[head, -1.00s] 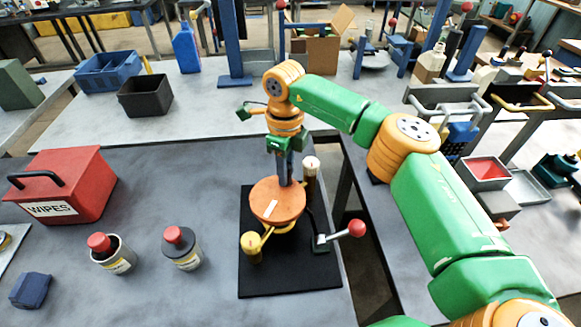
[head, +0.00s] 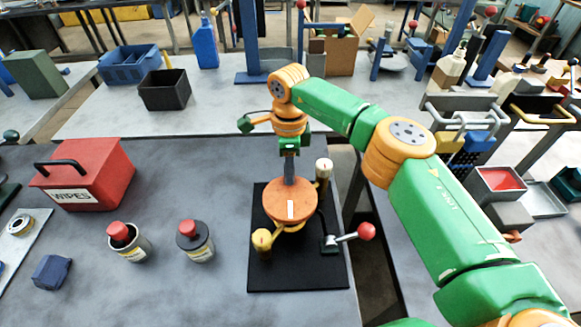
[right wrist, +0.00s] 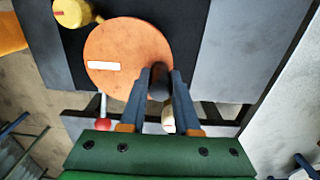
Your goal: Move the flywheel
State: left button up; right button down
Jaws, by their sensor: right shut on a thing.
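The flywheel is an orange disc (head: 283,190) with a white mark. It stands above a black base plate (head: 300,275) on the dark bench. The white mark is on the disc's near side in the head view. My right gripper (head: 289,176) points down at the disc's far edge. In the right wrist view, its fingers (right wrist: 160,80) are closed around a dark upright peg at the rim of the disc (right wrist: 120,45). The fingers partly hide the peg. My left gripper is not in view.
A yellow knob (head: 262,240), a red-ended lever (head: 367,231) and a pale-topped post (head: 324,167) stand close around the flywheel. Two red-capped bottles (head: 195,242) (head: 130,243) and a red wipes box (head: 84,176) stand left. A gap lies right of the bench edge.

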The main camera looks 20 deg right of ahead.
dwell(0.3)
jog(key=c, duration=0.6)
grip_release()
jog(key=shift+c, duration=0.2)
notch_tip(320, 180, up, 7)
jog(key=shift+r+b, duration=0.1)
jog(key=shift+b, duration=0.4)
